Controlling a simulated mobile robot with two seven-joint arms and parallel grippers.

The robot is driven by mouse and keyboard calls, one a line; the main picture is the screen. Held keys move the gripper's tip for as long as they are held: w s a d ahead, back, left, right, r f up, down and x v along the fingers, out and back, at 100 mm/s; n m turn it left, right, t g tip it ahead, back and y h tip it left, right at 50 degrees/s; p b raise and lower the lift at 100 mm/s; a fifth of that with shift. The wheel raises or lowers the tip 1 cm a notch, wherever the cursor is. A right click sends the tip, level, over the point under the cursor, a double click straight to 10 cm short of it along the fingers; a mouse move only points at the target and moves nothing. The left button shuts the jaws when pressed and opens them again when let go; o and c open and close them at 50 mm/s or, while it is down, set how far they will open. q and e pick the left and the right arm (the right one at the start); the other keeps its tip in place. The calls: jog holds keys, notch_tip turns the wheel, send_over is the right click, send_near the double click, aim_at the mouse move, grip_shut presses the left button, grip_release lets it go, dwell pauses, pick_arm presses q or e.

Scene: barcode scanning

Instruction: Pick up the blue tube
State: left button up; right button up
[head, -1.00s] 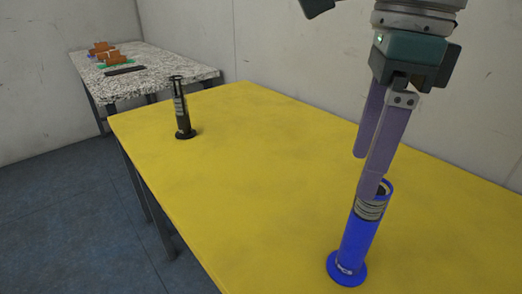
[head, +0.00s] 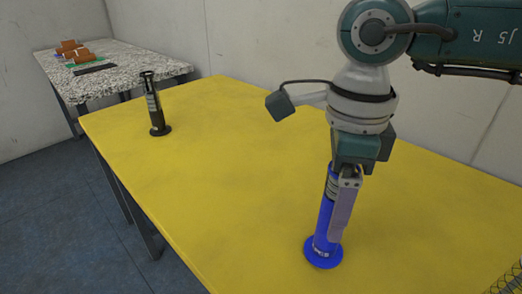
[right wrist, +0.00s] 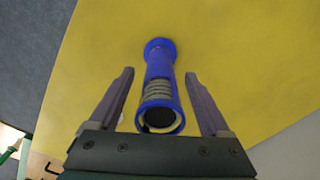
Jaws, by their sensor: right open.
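The blue tube (head: 323,220) stands upright on its round base on the yellow table (head: 230,150), at the front right in the head view. My right gripper (head: 338,238) is lowered over it, and a purple finger hides part of the tube. In the right wrist view the blue tube (right wrist: 160,85) lies between the two spread fingers of my right gripper (right wrist: 162,85), with a visible gap on each side. Its dark open mouth faces the camera. The right gripper is open and holds nothing. My left gripper is not in view.
A black tube (head: 156,108) stands upright at the far left of the yellow table. A speckled table (head: 125,70) behind it bears orange-brown objects (head: 72,50) and a flat dark item (head: 95,68). A wire mesh edge (head: 508,280) shows at bottom right. The table's middle is clear.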

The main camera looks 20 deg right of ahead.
grip_shut()
dwell(0.6)
jog(key=shift+r, duration=0.1)
dwell(0.6)
